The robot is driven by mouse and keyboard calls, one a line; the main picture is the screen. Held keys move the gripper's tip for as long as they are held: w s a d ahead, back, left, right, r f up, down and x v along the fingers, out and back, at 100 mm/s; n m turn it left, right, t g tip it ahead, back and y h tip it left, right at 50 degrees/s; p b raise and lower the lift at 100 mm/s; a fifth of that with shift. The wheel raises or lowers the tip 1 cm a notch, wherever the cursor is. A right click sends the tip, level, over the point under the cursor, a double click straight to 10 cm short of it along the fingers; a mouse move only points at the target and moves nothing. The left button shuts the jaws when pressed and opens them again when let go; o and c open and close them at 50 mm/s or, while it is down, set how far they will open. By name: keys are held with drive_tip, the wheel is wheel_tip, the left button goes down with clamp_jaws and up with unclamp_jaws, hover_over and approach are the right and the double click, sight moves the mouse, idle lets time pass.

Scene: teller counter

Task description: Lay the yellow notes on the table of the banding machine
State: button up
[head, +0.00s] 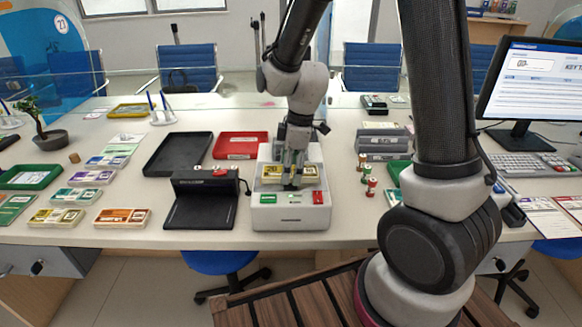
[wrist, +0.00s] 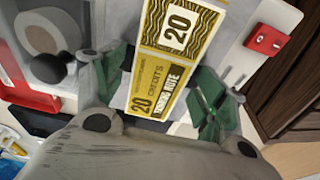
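The yellow notes (head: 272,170) are at the top of the white banding machine (head: 290,212), seen in the head view. They also show large in the wrist view (wrist: 170,55), marked 20. My gripper (head: 292,180) points down over their middle and hides part of them. The machine's red button (wrist: 268,41) shows at the right.
A black device (head: 201,197) stands close left of the machine, with black (head: 177,153) and red (head: 240,145) trays behind. Several note bundles lie at left. Small coloured rolls (head: 371,187) and grey stacked boxes (head: 384,140) stand at right. A monitor (head: 530,85) is at far right.

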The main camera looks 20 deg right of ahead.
wheel_tip(320, 180, up, 12)
drive_tip(key=d, duration=0.2)
drive_tip(key=s+d+r+m+t, duration=0.1)
drive_tip(key=s+d+r+m, duration=0.2)
drive_tip(key=s, duration=0.3)
drive_tip(key=s+d+r+m+t+h, duration=0.1)
drive_tip(key=s+d+r+m, duration=0.2)
drive_tip(key=s+d+m, duration=0.2)
drive_tip(key=s+d+r+m+t, duration=0.1)
drive_tip(key=s+d+r+m, duration=0.2)
drive_tip(key=s+d+m, duration=0.2)
drive_tip(key=s+m, duration=0.1)
drive_tip(key=s, duration=0.2)
drive_tip(key=shift+t+h, duration=0.3)
drive_tip(key=shift+h, duration=0.1)
